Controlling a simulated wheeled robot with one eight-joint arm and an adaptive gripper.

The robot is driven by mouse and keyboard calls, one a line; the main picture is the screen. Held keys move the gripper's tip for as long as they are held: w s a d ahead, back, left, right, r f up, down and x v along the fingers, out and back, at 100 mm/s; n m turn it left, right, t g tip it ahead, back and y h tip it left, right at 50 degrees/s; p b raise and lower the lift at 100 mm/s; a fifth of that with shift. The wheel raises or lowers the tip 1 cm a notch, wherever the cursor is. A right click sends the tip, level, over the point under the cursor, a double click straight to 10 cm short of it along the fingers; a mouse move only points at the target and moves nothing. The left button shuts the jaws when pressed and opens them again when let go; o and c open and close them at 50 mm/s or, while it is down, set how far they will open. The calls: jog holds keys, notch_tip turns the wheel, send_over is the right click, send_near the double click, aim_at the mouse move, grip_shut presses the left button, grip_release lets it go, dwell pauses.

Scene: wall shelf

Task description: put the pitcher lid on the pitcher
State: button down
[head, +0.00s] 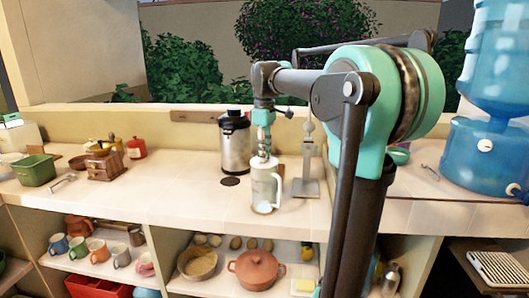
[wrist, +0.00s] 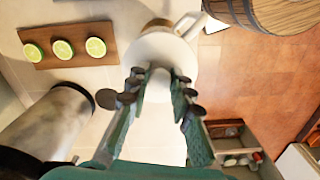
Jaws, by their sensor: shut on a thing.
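The pitcher (head: 264,190) is a pale, see-through jug with a handle on its right, standing upright on the counter. In the wrist view its handle (wrist: 189,24) shows beyond the lid. The pitcher lid (wrist: 163,52) is a white round disc. My gripper (head: 263,152) is directly above the pitcher, pointing down. In the wrist view my gripper (wrist: 158,84) is shut on the lid's raised middle. The lid is at or just above the pitcher's top; I cannot tell whether they touch. Most of the pitcher's rim is hidden under the lid.
A steel flask (head: 235,145) stands close behind-left of the pitcher, and a grey stand (head: 307,170) close on its right. A blue water dispenser (head: 485,150) is far right. Counter (head: 170,195) at the left front is clear.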

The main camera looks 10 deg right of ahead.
dwell(0.3)
jog(key=c, duration=1.3)
grip_release()
jog(key=shift+o, duration=0.2)
jog(key=shift+r, duration=0.1)
jog(key=shift+r, duration=3.4)
